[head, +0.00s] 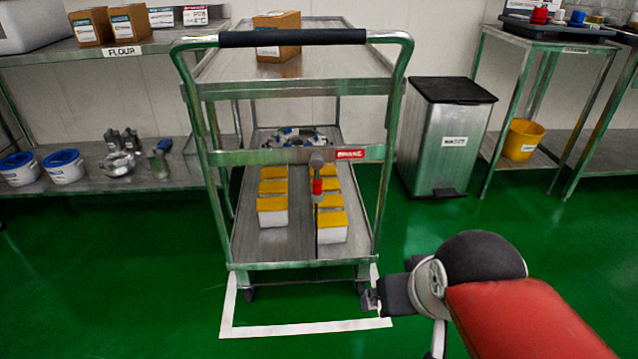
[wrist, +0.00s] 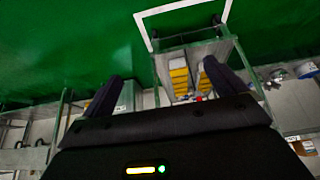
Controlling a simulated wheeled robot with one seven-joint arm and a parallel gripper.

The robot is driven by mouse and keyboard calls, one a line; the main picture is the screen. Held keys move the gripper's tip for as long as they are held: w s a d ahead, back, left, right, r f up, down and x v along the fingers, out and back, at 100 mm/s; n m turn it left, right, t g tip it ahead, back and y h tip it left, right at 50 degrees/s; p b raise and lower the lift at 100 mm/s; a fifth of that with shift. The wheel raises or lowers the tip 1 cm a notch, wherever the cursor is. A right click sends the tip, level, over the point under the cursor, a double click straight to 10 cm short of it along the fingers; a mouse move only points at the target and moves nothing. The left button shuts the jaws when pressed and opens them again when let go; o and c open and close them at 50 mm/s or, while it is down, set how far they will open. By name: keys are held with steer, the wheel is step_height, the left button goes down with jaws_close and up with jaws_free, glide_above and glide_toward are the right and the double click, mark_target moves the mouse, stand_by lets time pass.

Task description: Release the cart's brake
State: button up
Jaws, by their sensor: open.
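The metal cart (head: 222,190) stands facing me, with a black push handle (head: 292,38) on top. A red label reading BRAKE (head: 350,153) sits on its front crossbar. Beside the label, a brake lever with a red grip (head: 317,187) hangs down from a grey pivot. My gripper (head: 370,300) is low at the cart's front right corner, apart from the lever. In the wrist view my gripper (wrist: 158,88) has its fingers spread with nothing held.
Yellow-topped white boxes (head: 272,211) fill the cart's lower shelf; a brown box (head: 277,45) is on top. A white floor outline (head: 300,328) surrounds the cart. A grey bin (head: 440,150) stands right of it, a shelf (head: 185,160) left. Green floor is clear in front.

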steer(key=shift+w+a, duration=0.1)
steer(key=shift+w, duration=0.05)
steer(key=c, duration=0.3)
steer(key=shift+w+r, duration=0.2)
steer(key=shift+w, duration=0.1)
steer(key=shift+c, duration=1.1)
steer(key=w+r+y, duration=0.1)
steer(key=w, duration=0.4)
steer(key=w+r+y+b, duration=0.1)
steer(key=w, duration=0.4)
steer(key=w+r, duration=0.1)
steer(key=w, duration=0.4)
steer(key=shift+w+a+r+m+g+y, duration=0.3)
steer(key=shift+w+a+y, duration=0.05)
steer(key=shift+y, duration=0.05)
steer(key=c, duration=1.4)
steer(key=w, duration=0.5)
steer(key=w+d+f+y, duration=0.1)
steer(key=w, duration=0.4)
steer(key=w+d+f+y+b, duration=0.1)
steer(key=w, duration=0.4)
steer(key=shift+w+f, duration=0.1)
steer(key=shift+w, duration=0.15)
jaws_close()
